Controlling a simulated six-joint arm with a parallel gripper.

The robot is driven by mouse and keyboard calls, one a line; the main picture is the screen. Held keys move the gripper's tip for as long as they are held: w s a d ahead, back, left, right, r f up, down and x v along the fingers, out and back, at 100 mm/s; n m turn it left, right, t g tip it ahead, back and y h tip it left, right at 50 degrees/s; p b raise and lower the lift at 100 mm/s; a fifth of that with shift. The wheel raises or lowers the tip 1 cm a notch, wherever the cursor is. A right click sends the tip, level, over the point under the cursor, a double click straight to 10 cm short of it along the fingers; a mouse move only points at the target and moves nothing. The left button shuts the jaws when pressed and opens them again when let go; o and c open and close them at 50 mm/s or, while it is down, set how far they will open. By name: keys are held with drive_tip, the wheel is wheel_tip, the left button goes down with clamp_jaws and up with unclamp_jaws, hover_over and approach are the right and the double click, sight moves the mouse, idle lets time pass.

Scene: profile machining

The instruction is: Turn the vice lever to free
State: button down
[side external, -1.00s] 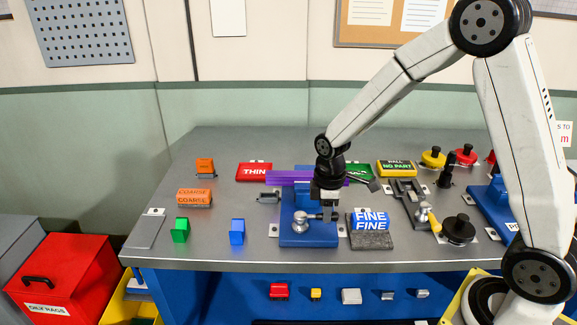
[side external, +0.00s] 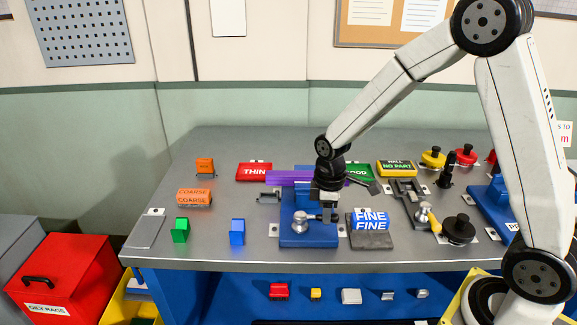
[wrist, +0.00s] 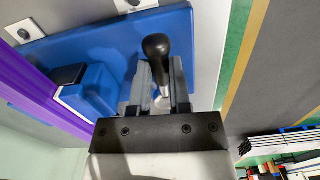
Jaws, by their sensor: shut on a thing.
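The blue vice (side external: 308,240) stands on the bench, and its blue base and jaw block also show in the wrist view (wrist: 92,88). A purple profile (side external: 287,177) lies across it, behind my gripper. The vice lever (wrist: 156,47) has a black rounded grip and stands between my two fingers in the wrist view. My gripper (side external: 328,212) points down at the front of the vice in the side view, and it is shut on the lever (wrist: 160,82). In the side view the fingers hide most of the lever's grip. A silver ball-shaped part (side external: 300,221) shows just left of the fingers.
A FINE block (side external: 370,222) on a grey pad sits close right of the vice. A red THIN tray (side external: 253,172) and a green tray (side external: 360,171) lie behind. A blue block (side external: 237,232) and a green block (side external: 180,231) stand at the front left, with bare bench between.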

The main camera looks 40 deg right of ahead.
drive_tip(key=a+m, duration=0.1)
drive_tip(key=m, duration=0.1)
drive_tip(key=s+a+m, duration=0.1)
drive_tip(key=m, duration=0.1)
drive_tip(key=shift+a+m, duration=0.1)
drive_tip(key=shift+m, duration=0.2)
drive_tip(key=a+m, duration=0.1)
drive_tip(key=m, duration=0.1)
drive_tip(key=a+m, duration=0.1)
drive_tip(key=m, duration=0.1)
drive_tip(key=shift+s+a, duration=0.1)
drive_tip(key=shift+s, duration=0.05)
drive_tip(key=m, duration=0.1)
drive_tip(key=a+m, duration=0.1)
drive_tip(key=m, duration=0.1)
drive_tip(key=a+m, duration=0.1)
drive_tip(key=shift+w+a+m, duration=0.15)
drive_tip(key=shift+w+m, duration=0.15)
drive_tip(key=shift+w+a+m, duration=0.3)
drive_tip(key=shift+a+m, duration=0.1)
drive_tip(key=shift+m, duration=0.65)
drive_tip(key=shift+w+a+m, duration=0.3)
drive_tip(key=shift+a+m, duration=0.1)
drive_tip(key=shift+m, duration=0.65)
drive_tip(key=c, duration=0.6)
unclamp_jaws()
drive_tip(key=shift+o, duration=0.2)
drive_tip(key=shift+r, duration=0.1)
